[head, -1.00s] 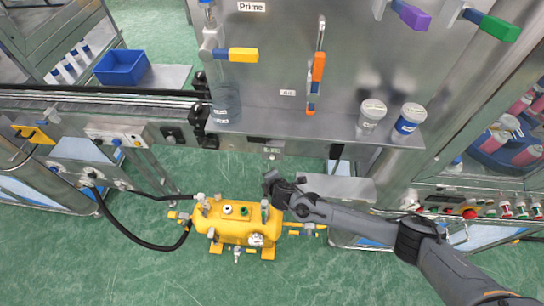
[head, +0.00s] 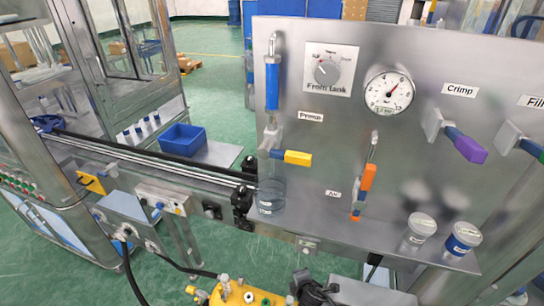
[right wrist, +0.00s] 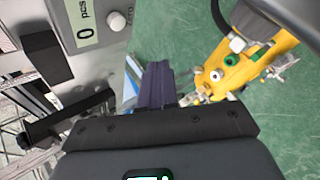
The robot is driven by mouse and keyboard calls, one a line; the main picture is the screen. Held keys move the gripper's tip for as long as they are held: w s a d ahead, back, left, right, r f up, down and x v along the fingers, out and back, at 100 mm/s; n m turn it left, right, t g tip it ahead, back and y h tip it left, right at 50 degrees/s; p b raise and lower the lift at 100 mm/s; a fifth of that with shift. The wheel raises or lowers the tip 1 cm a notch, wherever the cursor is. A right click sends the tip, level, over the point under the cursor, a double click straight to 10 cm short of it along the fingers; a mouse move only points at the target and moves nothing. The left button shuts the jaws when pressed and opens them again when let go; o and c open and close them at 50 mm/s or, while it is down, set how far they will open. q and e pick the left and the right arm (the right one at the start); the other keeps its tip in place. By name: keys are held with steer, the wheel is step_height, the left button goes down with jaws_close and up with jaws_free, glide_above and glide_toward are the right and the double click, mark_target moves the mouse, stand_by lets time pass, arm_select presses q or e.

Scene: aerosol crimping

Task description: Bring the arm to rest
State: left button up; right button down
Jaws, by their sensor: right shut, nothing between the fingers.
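My right arm and gripper (head: 312,287) show only as a dark piece at the bottom edge of the head view, beside the yellow tank (head: 240,294). In the right wrist view the right gripper (right wrist: 155,80) is shut and empty, with its fingers pointing away from the camera. The yellow tank (right wrist: 235,65) lies beyond it to the right, apart from the fingers as far as I can tell. My left gripper is in neither view.
A steel panel (head: 330,130) carries a gauge (head: 388,91), a knob (head: 327,70) and coloured-handled valves. A blue bin (head: 183,138) sits at left. A counter display (right wrist: 85,20) is near the gripper.

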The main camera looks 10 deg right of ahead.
steer(key=s+a+r+m+g+y, duration=0.25)
steer(key=s+a+m, duration=0.5)
steer(key=s, duration=0.65)
steer(key=s+d+r+m+g+h, duration=0.1)
steer(key=s+d+r+m, duration=0.25)
steer(key=s, duration=0.35)
steer(key=s+d+r+m+g, duration=0.1)
steer(key=s+d+r+m, duration=0.2)
steer(key=s+d, duration=0.25)
steer(key=s+d+r+m+g+h, duration=0.1)
steer(key=s+d+r+m+g, duration=0.15)
steer(key=s, duration=0.45)
steer(key=w+p+v, duration=0.3)
steer(key=p+v, duration=0.8)
steer(key=p, duration=0.1)
steer(key=w+r+p+v, duration=0.1)
steer(key=w+p+v, duration=0.1)
steer(key=p+v, duration=1)
steer(key=shift+w+d+r+m+t, duration=0.3)
steer(key=shift+w+r+m+t, duration=0.1)
steer(key=shift+r, duration=0.1)
